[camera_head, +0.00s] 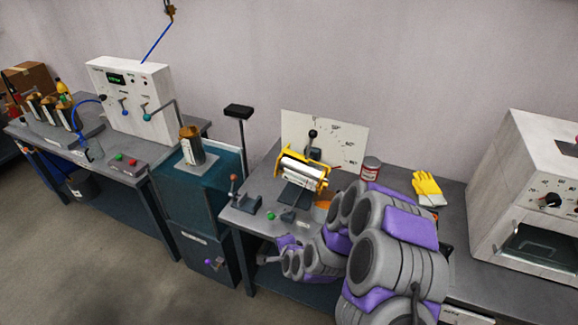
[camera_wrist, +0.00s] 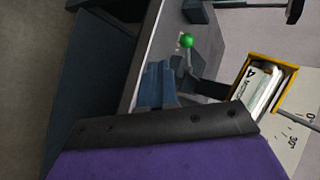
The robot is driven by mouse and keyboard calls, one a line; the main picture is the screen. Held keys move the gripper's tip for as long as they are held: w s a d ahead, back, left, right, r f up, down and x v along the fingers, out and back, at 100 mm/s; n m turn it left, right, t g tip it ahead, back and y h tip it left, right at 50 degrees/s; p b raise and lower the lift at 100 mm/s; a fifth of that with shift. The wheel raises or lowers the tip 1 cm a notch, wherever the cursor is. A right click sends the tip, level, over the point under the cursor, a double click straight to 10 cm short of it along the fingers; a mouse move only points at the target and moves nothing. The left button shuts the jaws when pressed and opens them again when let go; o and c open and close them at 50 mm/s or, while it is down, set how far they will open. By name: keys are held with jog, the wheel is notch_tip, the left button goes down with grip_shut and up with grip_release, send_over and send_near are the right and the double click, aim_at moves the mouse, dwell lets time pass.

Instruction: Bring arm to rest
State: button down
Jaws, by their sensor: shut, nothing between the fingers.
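My arm, grey and purple, is folded at the lower right of the head view. My gripper (camera_head: 268,259) points left, low beside the front edge of the middle bench (camera_head: 236,222). It is shut and empty. In the wrist view, its purple jaw with a dark edge (camera_wrist: 160,135) fills the lower part and hides what lies behind. My arm hides part of the bench's front right.
A yellow-framed roller device (camera_head: 305,172), a lever (camera_head: 233,186), a green knob (camera_head: 270,216), a red can (camera_head: 370,168) and yellow gloves (camera_head: 427,187) are on the bench. A white oven (camera_head: 530,190) stands right. Open floor (camera_head: 110,270) lies left.

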jog(key=s+d+r+n+g+h, duration=0.1)
jog(key=s+d+r+n+g, duration=0.25)
jog(key=s+r, duration=0.4)
jog(key=s+d+r+n+g, duration=0.2)
jog(key=s+d+r+n, duration=0.3)
jog(key=r, duration=0.3)
jog(key=s+d+r+n+g+h, duration=0.1)
jog(key=s+d+r+g, duration=0.1)
jog(key=s, duration=0.7)
jog(key=s+d+r+n+g+h, duration=0.1)
jog(key=s+d+r+n+g, duration=0.1)
jog(key=s+d+r, duration=0.3)
jog(key=s+d+r+n+g+h, duration=0.1)
jog(key=s+d+r, duration=0.3)
jog(key=s, duration=0.9)
jog(key=shift+s+d+r+g, duration=0.2)
jog(key=shift+s+g, duration=0.1)
jog(key=shift+g, duration=0.15)
